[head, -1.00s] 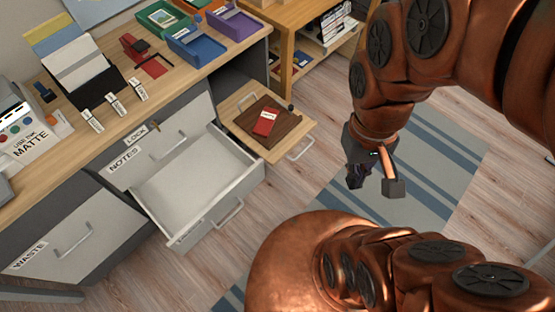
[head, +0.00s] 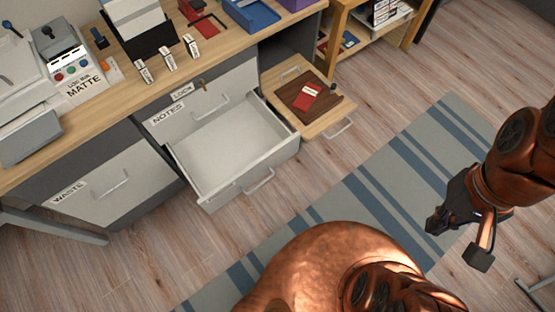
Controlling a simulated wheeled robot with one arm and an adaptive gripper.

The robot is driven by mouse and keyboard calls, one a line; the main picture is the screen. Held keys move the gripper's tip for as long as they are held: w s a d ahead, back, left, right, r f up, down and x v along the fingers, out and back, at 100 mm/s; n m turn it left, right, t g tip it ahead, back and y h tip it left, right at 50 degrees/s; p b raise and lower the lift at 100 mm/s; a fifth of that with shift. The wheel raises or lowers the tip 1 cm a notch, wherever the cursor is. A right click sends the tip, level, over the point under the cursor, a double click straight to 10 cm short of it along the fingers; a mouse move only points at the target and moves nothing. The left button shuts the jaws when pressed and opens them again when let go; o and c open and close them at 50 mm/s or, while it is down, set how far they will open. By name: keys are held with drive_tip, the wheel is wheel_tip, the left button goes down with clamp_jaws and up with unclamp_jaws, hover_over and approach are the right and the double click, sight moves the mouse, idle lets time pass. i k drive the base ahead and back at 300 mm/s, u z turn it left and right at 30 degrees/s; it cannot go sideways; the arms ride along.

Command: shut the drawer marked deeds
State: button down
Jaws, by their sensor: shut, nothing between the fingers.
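A pale grey drawer (head: 226,152) stands pulled out from the desk, empty inside. Its front faces down and right and carries a bar handle (head: 259,181). I cannot read a label on that front, and no "deeds" marking is legible. Above it is a shut drawer front marked NOTES (head: 225,92), with LOCK beside a small key. My gripper (head: 458,240) is shut and empty. It is at the right of the head view, over the striped rug, well apart from the open drawer.
A wooden pull-out board (head: 285,89) holds a red booklet (head: 307,96) right of the drawer. A shut WASTE front (head: 110,185) is at left. The desk top (head: 130,88) bears a machine, trays and tags. The striped rug (head: 370,185) and wood floor are clear.

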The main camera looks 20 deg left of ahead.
sight(224, 154)
drive_tip(key=u, duration=0.05)
drive_tip(key=k, duration=0.85)
drive_tip(key=u, duration=2.05)
drive_tip(key=i, duration=0.5)
drive_tip(key=u, duration=0.05)
